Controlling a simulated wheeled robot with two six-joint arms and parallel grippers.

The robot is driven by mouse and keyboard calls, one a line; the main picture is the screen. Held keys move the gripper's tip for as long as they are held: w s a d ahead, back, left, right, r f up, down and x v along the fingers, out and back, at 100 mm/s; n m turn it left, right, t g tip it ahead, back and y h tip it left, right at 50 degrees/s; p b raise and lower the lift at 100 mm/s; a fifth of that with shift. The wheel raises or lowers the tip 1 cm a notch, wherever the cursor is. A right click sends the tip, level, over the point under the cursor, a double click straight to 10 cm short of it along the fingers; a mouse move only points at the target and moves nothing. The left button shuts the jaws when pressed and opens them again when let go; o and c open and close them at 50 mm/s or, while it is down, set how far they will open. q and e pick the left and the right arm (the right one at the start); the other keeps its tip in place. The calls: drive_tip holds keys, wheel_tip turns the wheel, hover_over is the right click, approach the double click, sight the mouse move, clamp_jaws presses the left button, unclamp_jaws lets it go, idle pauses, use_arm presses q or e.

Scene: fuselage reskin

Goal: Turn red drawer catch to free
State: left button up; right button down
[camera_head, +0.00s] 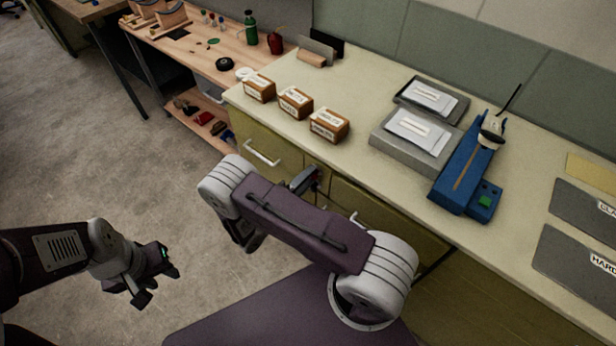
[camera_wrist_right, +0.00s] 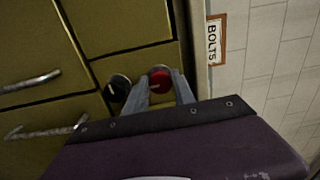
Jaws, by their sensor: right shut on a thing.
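The red drawer catch (camera_wrist_right: 161,77) is a round red knob on the olive drawer cabinet, seen in the right wrist view. My right gripper (camera_wrist_right: 162,91) has its two grey fingers on either side of the knob and is shut on it. In the head view, my right gripper (camera_head: 307,181) is at the cabinet front, and the red catch is mostly hidden there. A black round catch (camera_wrist_right: 118,88) with a pale mark sits beside the red one. My left gripper (camera_head: 158,277) is open and empty over the floor, away from the cabinet.
Olive drawers (camera_wrist_right: 115,25) have metal handles (camera_wrist_right: 32,82). The counter (camera_head: 365,75) above bears labelled boxes (camera_head: 294,102), grey trays (camera_head: 415,135) and a blue tool (camera_head: 468,175). A wooden shelf bench (camera_head: 185,45) stands at left. The floor (camera_head: 90,160) at left is clear.

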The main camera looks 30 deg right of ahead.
drive_tip(key=c, duration=1.1)
unclamp_jaws()
drive_tip(key=shift+a, duration=0.1)
drive_tip(key=b+v, duration=0.1)
drive_tip(key=v, duration=0.8)
